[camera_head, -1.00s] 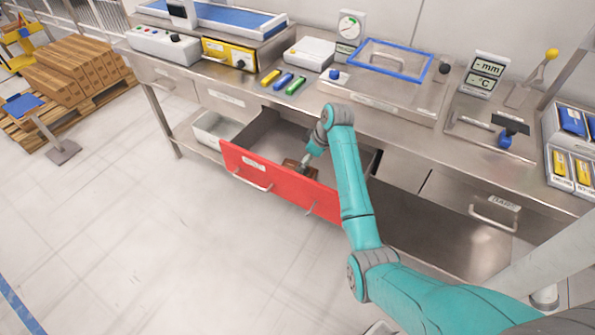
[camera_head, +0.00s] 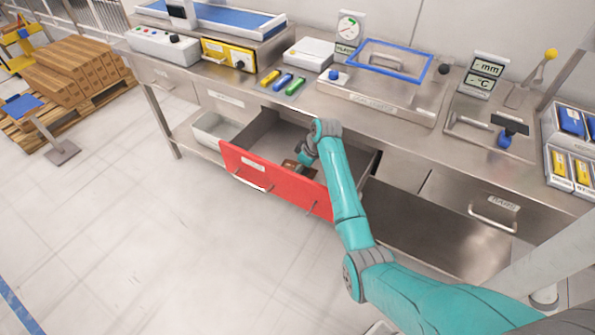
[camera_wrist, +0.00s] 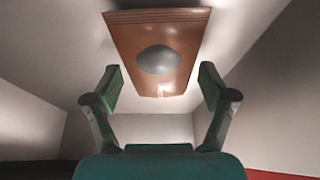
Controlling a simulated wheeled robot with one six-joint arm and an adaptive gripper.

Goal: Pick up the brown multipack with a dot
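The brown multipack (camera_wrist: 125,35) lies in the open red-fronted drawer (camera_head: 275,178). It has a dark grey round dot (camera_wrist: 159,60) on its face. In the wrist view it is ahead of my gripper (camera_wrist: 157,85), at the top middle of the picture. My gripper is open, its two green fingers apart with nothing between them. The pack's near end lies about level with the fingertips in the picture; I see no contact. In the head view only a small part of the brown pack (camera_head: 290,164) shows beside my gripper (camera_head: 298,168), which reaches down into the drawer.
The grey drawer walls (camera_wrist: 255,80) stand close around my gripper. A white bin (camera_head: 214,131) is left of the drawer. The steel bench top (camera_head: 310,98) overhangs behind, with a blue-framed lid (camera_head: 395,73) and several coloured sticks on it.

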